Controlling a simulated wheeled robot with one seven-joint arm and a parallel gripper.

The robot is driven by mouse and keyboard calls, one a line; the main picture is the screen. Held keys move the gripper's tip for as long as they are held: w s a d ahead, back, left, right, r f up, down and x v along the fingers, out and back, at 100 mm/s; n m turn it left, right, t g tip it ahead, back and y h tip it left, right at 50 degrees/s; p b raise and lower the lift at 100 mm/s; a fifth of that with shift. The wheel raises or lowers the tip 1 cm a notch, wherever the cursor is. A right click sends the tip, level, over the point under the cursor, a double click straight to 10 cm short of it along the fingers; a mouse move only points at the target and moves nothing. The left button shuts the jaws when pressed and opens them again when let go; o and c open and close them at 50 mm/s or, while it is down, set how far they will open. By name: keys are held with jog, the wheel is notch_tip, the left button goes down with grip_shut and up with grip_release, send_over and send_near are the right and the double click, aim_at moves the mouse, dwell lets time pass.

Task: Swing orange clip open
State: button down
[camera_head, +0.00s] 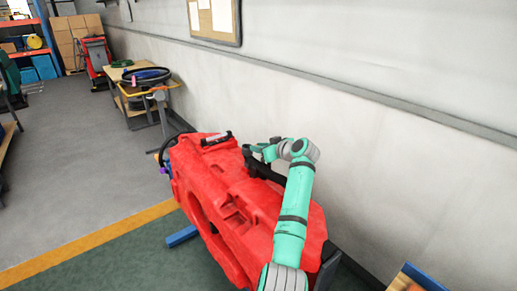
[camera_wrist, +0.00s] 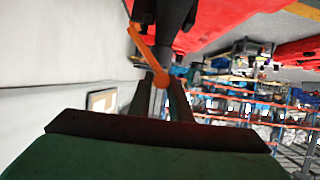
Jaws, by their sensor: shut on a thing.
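The orange clip (camera_wrist: 146,48) shows in the wrist view as a thin bent bar beside a dark cylindrical part (camera_wrist: 172,18). Its lower end reaches down between the fingertips of my gripper (camera_wrist: 163,86). The fingers are shut on that end. In the head view my gripper (camera_head: 262,150) is at the wall side of the large red tank (camera_head: 215,180), near its top. The clip cannot be made out in the head view, where my gripper and the black parts hide that spot.
The tank rests on a blue-footed stand (camera_head: 182,236) close to the grey wall (camera_head: 380,130). A black-and-red cylinder (camera_head: 216,138) lies on top of the tank. A cart (camera_head: 140,88) stands behind it. The floor to the left (camera_head: 75,180) is clear.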

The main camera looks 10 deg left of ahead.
jog(key=shift+s+f, duration=0.15)
jog(key=shift+f, duration=0.35)
dwell(0.4)
jog(key=c, duration=1.7)
grip_release()
jog(key=shift+c, duration=0.2)
jog(key=shift+o, duration=0.5)
jog(key=shift+r, duration=0.25)
jog(key=shift+r, duration=0.1)
jog(key=v, duration=1)
jog(key=shift+s+d, duration=0.15)
jog(key=shift+d, duration=0.15)
jog(key=shift+r, duration=0.1)
